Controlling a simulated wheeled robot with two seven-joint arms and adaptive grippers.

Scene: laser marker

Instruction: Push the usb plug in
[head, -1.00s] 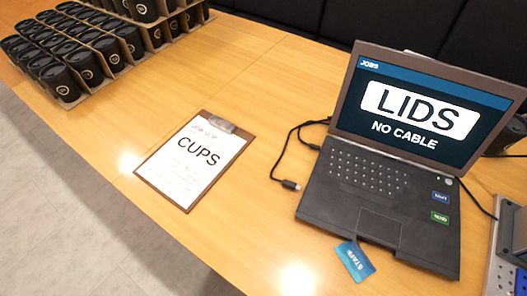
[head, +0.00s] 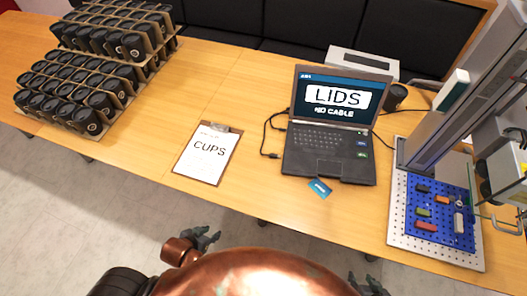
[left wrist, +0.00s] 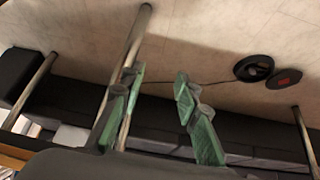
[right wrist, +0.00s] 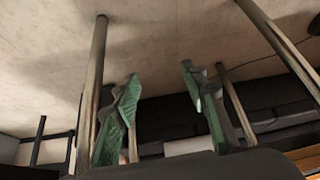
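The usb plug (head: 273,156) lies loose on the wooden table at the end of a black cable (head: 266,133), left of the open laptop (head: 327,139). The laptop screen (head: 337,99) reads "LIDS" and "NO CABLE". My left gripper (head: 212,236) is low in front of the table, and in the left wrist view its green fingers (left wrist: 155,95) are apart with nothing between them. My right gripper (head: 370,284) shows at the bottom edge of the head view, and in the right wrist view its fingers (right wrist: 160,90) are apart and empty. Both grippers are far from the plug.
A clipboard (head: 206,153) reading "CUPS" lies left of the plug. A blue card (head: 319,188) lies before the laptop. Racks of black cups (head: 62,85) stand far left. A laser marker (head: 465,100) with a perforated plate (head: 398,225) stands at right. Table legs (right wrist: 95,70) show below.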

